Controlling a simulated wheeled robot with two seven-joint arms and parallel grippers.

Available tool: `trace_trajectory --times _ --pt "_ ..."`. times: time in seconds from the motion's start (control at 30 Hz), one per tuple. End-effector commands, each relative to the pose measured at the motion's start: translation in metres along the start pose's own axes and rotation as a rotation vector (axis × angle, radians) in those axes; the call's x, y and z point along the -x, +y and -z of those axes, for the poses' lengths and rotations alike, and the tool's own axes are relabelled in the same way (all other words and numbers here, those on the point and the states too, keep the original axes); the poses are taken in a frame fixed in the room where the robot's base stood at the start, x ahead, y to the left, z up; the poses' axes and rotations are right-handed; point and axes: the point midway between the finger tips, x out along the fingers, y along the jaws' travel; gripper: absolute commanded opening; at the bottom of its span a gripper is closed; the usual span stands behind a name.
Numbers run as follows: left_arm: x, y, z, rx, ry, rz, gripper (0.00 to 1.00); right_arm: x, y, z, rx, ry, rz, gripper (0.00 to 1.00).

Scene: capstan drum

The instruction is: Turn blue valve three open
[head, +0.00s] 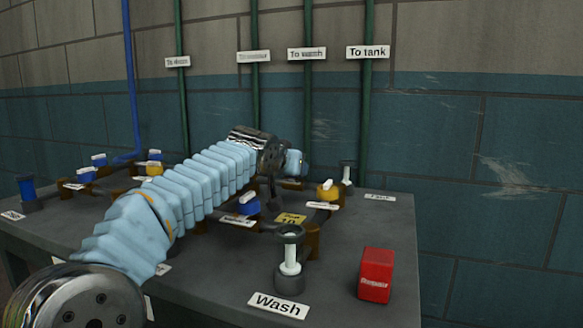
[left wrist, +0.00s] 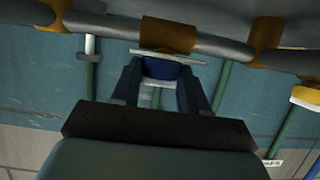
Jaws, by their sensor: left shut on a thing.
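My left arm reaches in from the lower left, and its gripper (head: 273,188) points down behind the middle of the bench. In the left wrist view the two fingers of my left gripper (left wrist: 158,88) are closed on either side of a blue valve (left wrist: 165,70) with a pale handle. In the head view this valve is mostly hidden by the gripper, and I cannot read its number. Another blue valve (head: 248,206) with a white handle stands in front of the gripper. More blue valves (head: 87,174) stand at the left. My right gripper is not in view.
A yellow valve (head: 327,192) stands right of the gripper. A post on a dark base (head: 290,262) stands behind the "Wash" label (head: 278,304), and a red box (head: 375,274) stands at right. Green pipes (head: 367,110) run up the wall.

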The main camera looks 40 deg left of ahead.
Motion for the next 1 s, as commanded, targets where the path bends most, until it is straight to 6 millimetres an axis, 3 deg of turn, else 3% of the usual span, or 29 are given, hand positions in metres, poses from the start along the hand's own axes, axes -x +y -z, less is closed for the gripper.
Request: trace_trajectory --times 0.13,0.17,0.3,0.6,0.77,0.83,1.0 --pt "-0.001 0.0 -0.002 0.0 -0.006 0.0 0.14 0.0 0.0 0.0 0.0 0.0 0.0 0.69" --pt "-0.001 0.0 -0.002 0.0 -0.007 0.0 0.47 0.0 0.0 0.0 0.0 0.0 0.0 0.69" --pt "-0.001 0.0 -0.002 0.001 -0.005 0.0 0.68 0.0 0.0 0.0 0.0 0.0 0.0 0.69" --pt "0.0 0.0 0.001 0.001 -0.002 -0.001 0.68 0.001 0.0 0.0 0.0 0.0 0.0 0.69" --pt "0.007 0.0 0.02 0.002 -0.001 -0.001 0.68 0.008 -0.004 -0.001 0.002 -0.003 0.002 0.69" --pt "0.015 0.0 0.034 0.001 -0.001 -0.001 0.68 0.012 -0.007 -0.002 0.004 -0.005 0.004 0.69" --pt "0.056 0.012 0.055 0.0 0.001 -0.003 0.68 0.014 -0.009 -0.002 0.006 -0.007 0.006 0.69"
